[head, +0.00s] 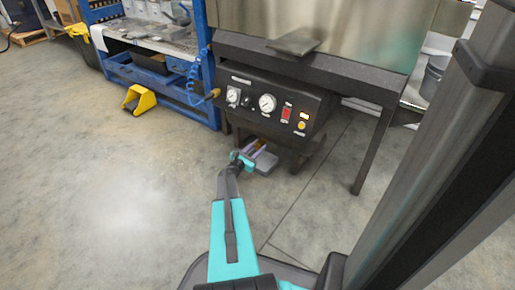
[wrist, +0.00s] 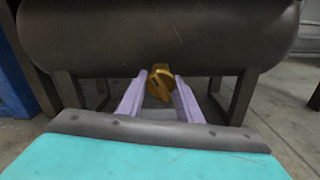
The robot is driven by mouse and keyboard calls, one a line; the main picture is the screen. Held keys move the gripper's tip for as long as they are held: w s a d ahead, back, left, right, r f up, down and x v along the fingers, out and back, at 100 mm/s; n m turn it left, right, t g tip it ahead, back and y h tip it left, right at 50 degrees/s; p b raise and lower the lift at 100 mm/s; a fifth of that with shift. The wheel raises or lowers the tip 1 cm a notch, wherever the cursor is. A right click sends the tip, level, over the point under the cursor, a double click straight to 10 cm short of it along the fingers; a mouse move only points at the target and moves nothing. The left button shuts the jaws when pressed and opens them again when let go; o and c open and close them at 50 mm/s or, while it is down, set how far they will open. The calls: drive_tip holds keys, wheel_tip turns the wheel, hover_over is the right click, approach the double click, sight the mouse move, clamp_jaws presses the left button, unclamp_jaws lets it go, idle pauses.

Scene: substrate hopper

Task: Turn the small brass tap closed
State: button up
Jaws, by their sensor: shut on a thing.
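The small brass tap (wrist: 161,84) shows in the wrist view under a dark horizontal cylinder (wrist: 160,38). My gripper (wrist: 158,92) has its two pale purple fingers on either side of the tap, and it is shut on the tap. The tap's handle looks slanted. In the head view my gripper (head: 256,149) reaches low under the black control panel, and a small bit of brass shows between the fingers. The tap's stem and inner parts are hidden.
The black panel (head: 270,104) with gauges and a red switch stands above my gripper. Dark legs flank the tap in the wrist view. The floor between is clear.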

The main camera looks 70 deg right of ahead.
drive_tip(key=o, duration=1)
drive_tip(key=shift+o, duration=0.2)
drive_tip(key=shift+a, duration=0.1)
drive_tip(key=p+v, duration=0.5)
drive_tip(key=v, duration=0.8)
drive_tip(key=shift+a, duration=0.35)
drive_tip(key=shift+w, duration=0.1)
